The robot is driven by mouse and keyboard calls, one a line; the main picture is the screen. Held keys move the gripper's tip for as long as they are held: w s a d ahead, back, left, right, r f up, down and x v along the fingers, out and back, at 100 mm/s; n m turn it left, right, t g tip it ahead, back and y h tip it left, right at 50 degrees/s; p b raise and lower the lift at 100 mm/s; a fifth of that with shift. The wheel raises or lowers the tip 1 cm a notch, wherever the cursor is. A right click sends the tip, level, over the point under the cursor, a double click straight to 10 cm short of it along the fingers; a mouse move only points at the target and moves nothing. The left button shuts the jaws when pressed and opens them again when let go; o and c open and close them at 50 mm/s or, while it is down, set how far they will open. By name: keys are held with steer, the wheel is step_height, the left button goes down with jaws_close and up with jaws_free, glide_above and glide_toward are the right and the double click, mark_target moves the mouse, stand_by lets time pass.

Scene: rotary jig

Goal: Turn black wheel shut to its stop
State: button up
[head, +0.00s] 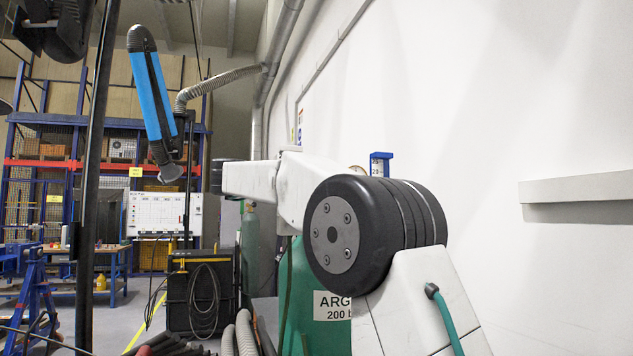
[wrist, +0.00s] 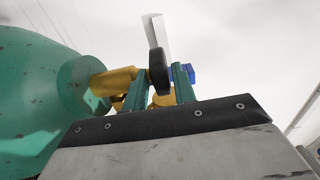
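The black wheel (wrist: 158,68) is seen nearly edge-on in the wrist view, beside a brass valve body (wrist: 114,82). My gripper (wrist: 162,72) has its two green fingers on either side of the wheel, with the wheel's rim between the fingertips. Whether both fingers press on the rim or a thin gap is left cannot be made out. In the head view my own arm hides the wheel and my gripper.
The green gas cylinder (wrist: 35,85) fills the left of the wrist view; its labelled body (head: 303,290) stands behind my arm in the head view. A blue part (head: 381,163) sticks up by the white wall (head: 500,90). Hoses (head: 245,335) lie at bottom centre.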

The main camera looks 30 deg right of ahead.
jaws_close()
steer(key=shift+w+m+g+y, duration=0.2)
steer(key=shift+m+g+y, duration=0.2)
steer(key=shift+m+g, duration=0.45)
jaws_free()
